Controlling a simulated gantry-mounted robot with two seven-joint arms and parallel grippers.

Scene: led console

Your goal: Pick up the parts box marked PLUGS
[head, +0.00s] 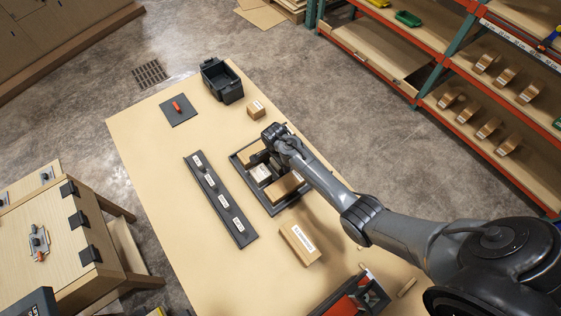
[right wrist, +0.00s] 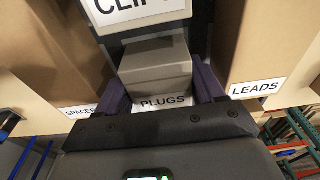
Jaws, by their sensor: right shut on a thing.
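The box marked PLUGS (right wrist: 155,68) is a small brown-grey box with a white label, seen in the right wrist view. My right gripper (right wrist: 161,88) has a finger on each side of it and is shut on it. In the head view the right gripper (head: 266,152) reaches into the dark tray (head: 276,210) on the table. The arm hides most of the PLUGS box there, and I cannot tell whether the box is lifted. My left gripper is not in view.
A CLIPS box (right wrist: 135,12), a LEADS box (right wrist: 265,45) and a SPACER box (right wrist: 50,55) stand close around. A black bin (head: 222,82), a small carton (head: 257,110), a labelled carton (head: 300,243) and a dark labelled strip (head: 222,202) are on the table.

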